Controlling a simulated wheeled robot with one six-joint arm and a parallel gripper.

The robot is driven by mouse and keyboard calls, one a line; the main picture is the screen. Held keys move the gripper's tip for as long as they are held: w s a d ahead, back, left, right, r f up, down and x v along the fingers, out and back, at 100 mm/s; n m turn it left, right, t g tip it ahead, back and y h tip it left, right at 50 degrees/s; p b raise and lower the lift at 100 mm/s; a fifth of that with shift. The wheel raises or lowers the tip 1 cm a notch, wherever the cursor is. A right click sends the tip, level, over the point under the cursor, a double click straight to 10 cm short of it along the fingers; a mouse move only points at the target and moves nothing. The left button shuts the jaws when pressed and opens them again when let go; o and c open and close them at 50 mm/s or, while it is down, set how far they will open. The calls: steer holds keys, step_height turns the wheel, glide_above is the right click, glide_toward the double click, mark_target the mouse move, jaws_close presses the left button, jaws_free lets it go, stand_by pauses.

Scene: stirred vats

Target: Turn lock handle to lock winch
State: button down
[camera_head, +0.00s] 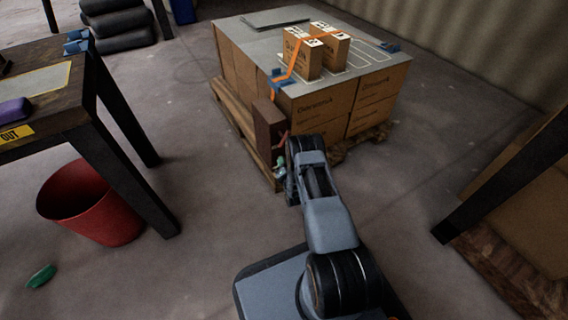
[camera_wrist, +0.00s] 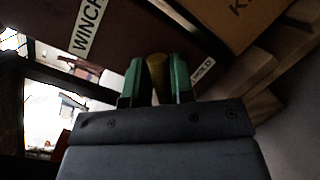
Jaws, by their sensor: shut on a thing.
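The winch (camera_head: 268,125) is a brown box at the front corner of the carton stack, with an orange strap (camera_head: 290,70) running up from it over two small cartons. In the wrist view the dark winch face (camera_wrist: 125,40) carries a "WINCH" label and a second white label (camera_wrist: 202,72) that seems to read "HOLD". My gripper (camera_wrist: 157,75) has green fingers shut on a brownish-yellow lock handle (camera_wrist: 157,68) in front of the winch face. In the head view my gripper (camera_head: 280,162) is at the lower part of the winch, and my arm partly hides the handle.
The carton stack (camera_head: 380,95) stands on a wooden pallet (camera_head: 232,108). A workbench (camera_head: 60,110) and a red bin (camera_head: 92,205) are at the left. A dark table leg (camera_head: 500,185) is at the right. A green object (camera_head: 41,276) lies on the floor.

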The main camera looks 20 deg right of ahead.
steer(key=shift+m, duration=0.4)
steer(key=m+g, duration=0.1)
steer(key=m, duration=0.2)
steer(key=shift+s+d+f+m, duration=0.1)
steer(key=shift+m, duration=0.2)
steer(key=m+g+y, duration=0.1)
steer(key=m, duration=0.2)
steer(key=shift+m, duration=0.3)
steer(key=m+y, duration=0.1)
steer(key=m, duration=0.2)
steer(key=shift+f+m+g+y, duration=0.15)
steer(key=shift+m+g+y, duration=0.15)
steer(key=shift+g+y, duration=0.1)
steer(key=shift+s+m+y, duration=0.1)
steer(key=shift+m+y, duration=0.7)
steer(key=shift+m, duration=0.7)
steer(key=shift+f, duration=0.1)
steer(key=c, duration=1)
jaws_free()
steer(key=shift+a, duration=0.2)
steer(key=shift+c, duration=0.2)
steer(key=shift+d, duration=0.15)
steer(key=shift+r, duration=0.2)
